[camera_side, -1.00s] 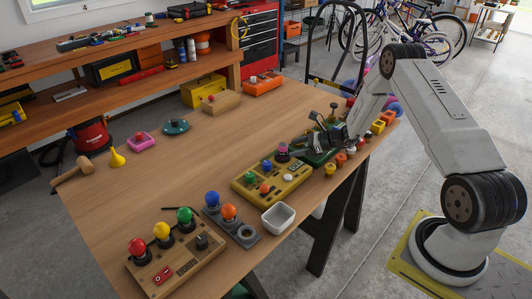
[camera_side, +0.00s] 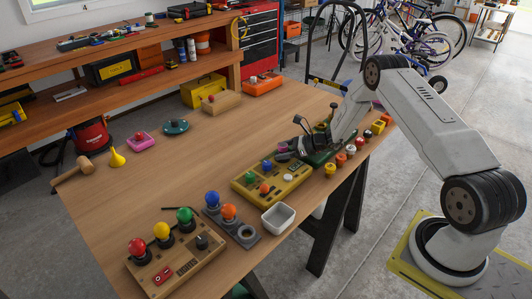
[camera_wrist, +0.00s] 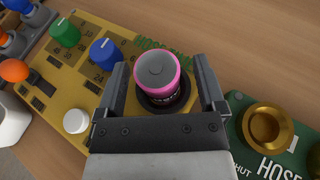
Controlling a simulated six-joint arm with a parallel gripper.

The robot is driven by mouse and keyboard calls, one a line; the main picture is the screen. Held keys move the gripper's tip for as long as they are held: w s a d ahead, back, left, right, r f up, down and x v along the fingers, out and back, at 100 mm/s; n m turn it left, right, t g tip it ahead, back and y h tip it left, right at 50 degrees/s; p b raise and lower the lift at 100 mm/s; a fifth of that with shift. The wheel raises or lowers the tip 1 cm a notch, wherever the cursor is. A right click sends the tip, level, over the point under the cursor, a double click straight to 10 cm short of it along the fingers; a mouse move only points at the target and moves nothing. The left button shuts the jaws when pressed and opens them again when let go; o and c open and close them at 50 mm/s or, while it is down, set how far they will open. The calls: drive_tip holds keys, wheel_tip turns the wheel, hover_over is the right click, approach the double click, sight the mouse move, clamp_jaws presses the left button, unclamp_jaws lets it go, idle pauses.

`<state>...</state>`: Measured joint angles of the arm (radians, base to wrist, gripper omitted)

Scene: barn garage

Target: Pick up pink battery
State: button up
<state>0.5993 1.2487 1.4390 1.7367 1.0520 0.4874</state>
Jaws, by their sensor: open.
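The pink battery (camera_wrist: 157,78), dark with a pink band and a grey top, stands in a dark round seat at the corner of the yellow panel (camera_wrist: 58,95). In the side view the battery (camera_side: 282,147) is partly covered by my gripper (camera_side: 290,149), at the right end of the yellow panel (camera_side: 247,189). In the wrist view my gripper (camera_wrist: 162,80) is open, with one finger on each side of the battery. Whether a finger touches it I cannot tell.
The yellow panel carries a green knob (camera_wrist: 65,33), a blue knob (camera_wrist: 105,53) and a white knob (camera_wrist: 76,121). A green panel with a brass cup (camera_wrist: 266,126) is close on the right. A white bin (camera_side: 278,217) stands at the table's front edge. The table's middle is clear.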

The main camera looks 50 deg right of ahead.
drive_tip(key=shift+c, duration=0.3)
clamp_jaws()
drive_tip(key=shift+r, duration=0.25)
drive_tip(key=shift+r, duration=0.4)
drive_tip(key=s+a+r, duration=0.3)
drive_tip(key=s+r, duration=0.8)
drive_tip(key=s, duration=0.2)
drive_tip(key=shift+s+a+r, duration=0.25)
drive_tip(key=shift+a+r, duration=0.1)
drive_tip(key=shift+r, duration=0.05)
drive_tip(key=shift+a, duration=0.1)
